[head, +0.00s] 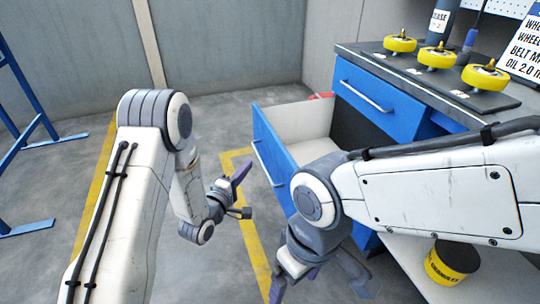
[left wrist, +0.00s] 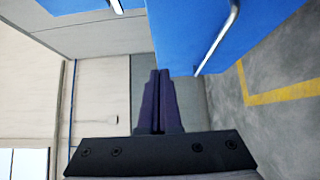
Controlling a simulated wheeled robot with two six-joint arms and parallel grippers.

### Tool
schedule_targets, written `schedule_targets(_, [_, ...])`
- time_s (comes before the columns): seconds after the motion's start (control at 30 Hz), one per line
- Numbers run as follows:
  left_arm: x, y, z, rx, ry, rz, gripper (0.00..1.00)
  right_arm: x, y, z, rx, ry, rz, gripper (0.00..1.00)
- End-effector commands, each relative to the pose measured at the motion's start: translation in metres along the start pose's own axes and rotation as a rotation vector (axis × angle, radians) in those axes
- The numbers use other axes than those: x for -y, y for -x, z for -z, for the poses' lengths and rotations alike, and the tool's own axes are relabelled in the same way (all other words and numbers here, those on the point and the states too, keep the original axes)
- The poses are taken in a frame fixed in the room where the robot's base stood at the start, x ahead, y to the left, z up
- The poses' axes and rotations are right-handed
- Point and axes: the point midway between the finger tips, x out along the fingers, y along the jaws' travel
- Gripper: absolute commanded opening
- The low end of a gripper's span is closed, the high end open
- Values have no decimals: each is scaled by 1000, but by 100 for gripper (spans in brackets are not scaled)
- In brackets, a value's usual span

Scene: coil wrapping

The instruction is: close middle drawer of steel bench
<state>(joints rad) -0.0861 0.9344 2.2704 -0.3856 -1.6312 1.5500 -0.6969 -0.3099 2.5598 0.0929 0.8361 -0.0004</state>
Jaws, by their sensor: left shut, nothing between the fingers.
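The steel bench (head: 440,93) stands at the right with a dark top and blue drawer fronts. Its middle drawer (head: 268,145) is pulled well out, with a blue front, a bar handle and a pale inside. My left gripper (head: 241,174) is shut and empty, to the left of the drawer front and apart from it in the head view. In the left wrist view its dark purple fingers (left wrist: 160,100) are together, with the blue drawer front (left wrist: 185,25) and its handle beyond them. My right gripper (head: 320,275) is low in front of the bench, fingers spread; my right arm hides part of the drawer.
The top drawer (head: 370,93) is shut. Yellow round parts (head: 436,56) and bottles stand on the bench top. A yellow and black can (head: 452,262) sits on a pale surface below. A blue frame (head: 22,90) stands at the far left. Floor left of the drawer is clear.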

Motion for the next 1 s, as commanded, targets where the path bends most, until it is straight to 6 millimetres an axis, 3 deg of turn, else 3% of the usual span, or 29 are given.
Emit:
schedule_targets(0.33, [1,-75,-1,3,-4,-3,0,-1,-11,-1,0,0,0,90])
schedule_targets(0.4, [2,-84,-10,5,-3,0,0,-1,-13,-1,0,0,0,90])
schedule_targets(0.63, [1,-101,-26,1,-3,1,0,-1,-16,-1,0,0,0,90])
schedule_targets(1.0, [0,-104,-29,0,-3,2,0,-1,-16,-1,0,0,0,90])
